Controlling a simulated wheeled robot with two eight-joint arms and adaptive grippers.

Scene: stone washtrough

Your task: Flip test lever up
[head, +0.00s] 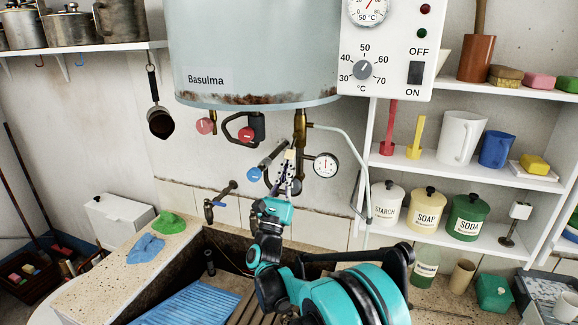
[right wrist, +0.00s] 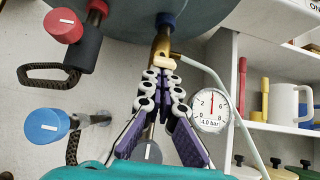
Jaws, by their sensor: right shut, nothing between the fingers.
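A small cream piece (head: 289,154), which looks like the test lever, sits by the brass pipe (head: 299,125) under the boiler. It also shows in the right wrist view (right wrist: 164,62), directly above my fingertips. My right gripper (head: 287,167) is below it with fingers pointing up. Its fingers (right wrist: 164,78) are shut and hold nothing. The tips are at or very near the cream piece's underside; I cannot tell if they touch. The fingers hide part of the pipe and valve behind them. My left gripper is not in view.
The boiler tank (head: 255,50) hangs just above. A pressure gauge (head: 326,165) is close on the right, with a thin grey pipe (head: 350,137) beyond. Blue (head: 252,171) and red (head: 245,135) valve knobs are on the left. The stone trough (head: 110,270) lies below.

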